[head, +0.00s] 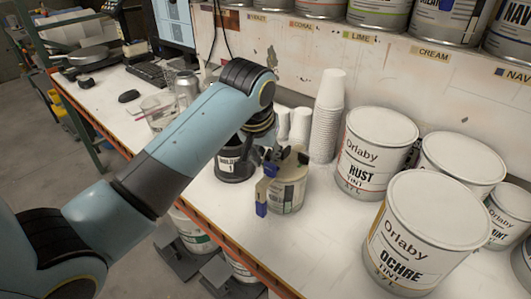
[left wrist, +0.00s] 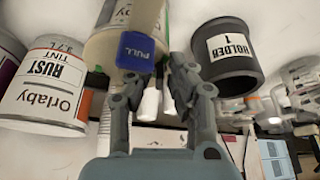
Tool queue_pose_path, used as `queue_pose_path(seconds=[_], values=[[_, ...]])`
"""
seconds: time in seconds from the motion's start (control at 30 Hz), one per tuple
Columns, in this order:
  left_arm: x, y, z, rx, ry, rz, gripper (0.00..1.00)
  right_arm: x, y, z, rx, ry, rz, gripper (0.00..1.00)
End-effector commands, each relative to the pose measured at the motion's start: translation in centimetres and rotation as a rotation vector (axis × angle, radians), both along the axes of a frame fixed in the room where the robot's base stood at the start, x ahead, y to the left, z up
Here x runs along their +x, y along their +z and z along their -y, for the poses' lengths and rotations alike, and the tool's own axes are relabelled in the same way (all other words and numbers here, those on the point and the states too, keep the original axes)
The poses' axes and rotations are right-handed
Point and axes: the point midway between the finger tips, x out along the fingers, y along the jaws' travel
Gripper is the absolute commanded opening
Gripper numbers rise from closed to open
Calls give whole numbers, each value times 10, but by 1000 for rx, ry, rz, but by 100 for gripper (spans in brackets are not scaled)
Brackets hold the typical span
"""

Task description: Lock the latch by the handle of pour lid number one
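A tan can with a pour lid (head: 287,188) stands on the bench near its front edge. In the left wrist view, which is upside down, a blue tab marked PULL (left wrist: 136,50) lies on the can (left wrist: 107,45). My left gripper (left wrist: 157,76) is open, its fingers apart close to the tab; I cannot tell whether they touch it. In the head view my wrist partly hides the lid. My right gripper is out of view.
A black holder marked 1 (head: 234,165) stands close left of the can and shows in the left wrist view (left wrist: 232,55). Stacked white cups (head: 327,115) stand behind. Rust (head: 368,160) and Ochre (head: 410,250) tins stand to the right. The bench edge is in front.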

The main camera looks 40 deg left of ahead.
Motion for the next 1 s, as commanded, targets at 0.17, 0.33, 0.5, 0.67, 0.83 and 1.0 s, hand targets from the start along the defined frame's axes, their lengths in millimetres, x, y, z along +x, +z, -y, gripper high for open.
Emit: queue_pose_path(seconds=[0.17,0.33,0.5,0.67,0.83,1.0], values=[[0,0,0,0,0,0,1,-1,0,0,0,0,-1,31],[0,0,0,0,0,0,0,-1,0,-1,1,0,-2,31],[-1,0,-3,3,-69,-1,0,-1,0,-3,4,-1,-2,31],[-1,0,-3,1,-167,-1,0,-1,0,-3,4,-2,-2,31],[-1,0,-3,0,-171,-1,0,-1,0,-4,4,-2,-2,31],[-1,0,-3,0,-170,-1,18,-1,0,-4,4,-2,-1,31]])
